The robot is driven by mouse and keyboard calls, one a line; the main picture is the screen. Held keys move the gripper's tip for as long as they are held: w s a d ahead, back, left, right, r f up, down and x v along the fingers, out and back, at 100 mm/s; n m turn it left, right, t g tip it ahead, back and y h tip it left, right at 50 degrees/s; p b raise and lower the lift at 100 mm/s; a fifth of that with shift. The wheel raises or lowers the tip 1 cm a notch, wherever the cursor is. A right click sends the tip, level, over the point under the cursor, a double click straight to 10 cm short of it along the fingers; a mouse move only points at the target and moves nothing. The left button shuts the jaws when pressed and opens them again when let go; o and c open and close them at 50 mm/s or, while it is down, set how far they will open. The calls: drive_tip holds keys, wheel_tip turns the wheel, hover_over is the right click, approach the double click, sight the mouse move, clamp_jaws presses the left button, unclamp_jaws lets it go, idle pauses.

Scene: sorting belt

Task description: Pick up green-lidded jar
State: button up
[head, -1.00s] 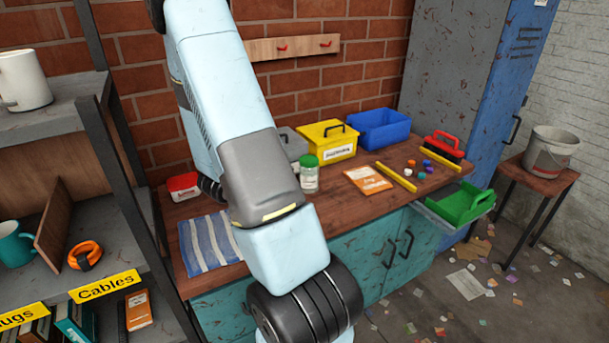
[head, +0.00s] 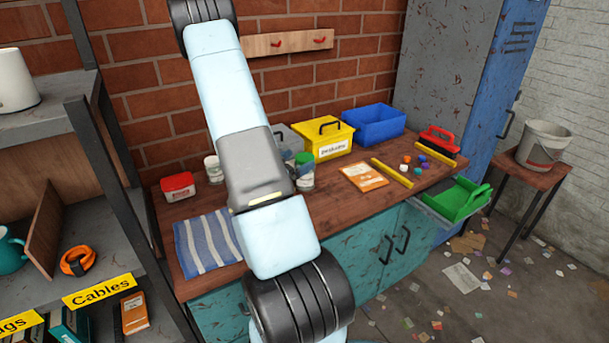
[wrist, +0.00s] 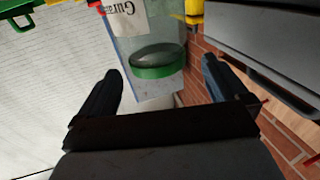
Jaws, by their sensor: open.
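The green-lidded jar (head: 307,182) stands upright on the wooden workbench (head: 345,207), in front of the yellow box. It is clear with a green lid, and my arm's dark end partly covers its left side in the head view. In the wrist view its green lid (wrist: 155,71) shows beyond and between the fingertips. My gripper (wrist: 161,68) is open with nothing held; its two dark fingers are spread apart. In the head view my arm hides most of the gripper. I cannot tell the exact gap between fingers and jar.
A yellow box (head: 324,132), a blue bin (head: 376,125) and a grey container stand behind the jar. A pale-lidded jar (head: 214,169) and a red tub (head: 178,187) are left of my arm. An orange packet (head: 364,177) and a striped cloth (head: 206,243) lie on the bench.

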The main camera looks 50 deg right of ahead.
sight(311, 154)
drive_tip(key=shift+s+d+f, duration=0.1)
drive_tip(key=shift+d, duration=1.4)
drive_tip(key=shift+s+d+f, duration=0.1)
drive_tip(key=shift+d, duration=1.35)
drive_tip(key=shift+c, duration=0.5)
drive_tip(key=c, duration=1.5)
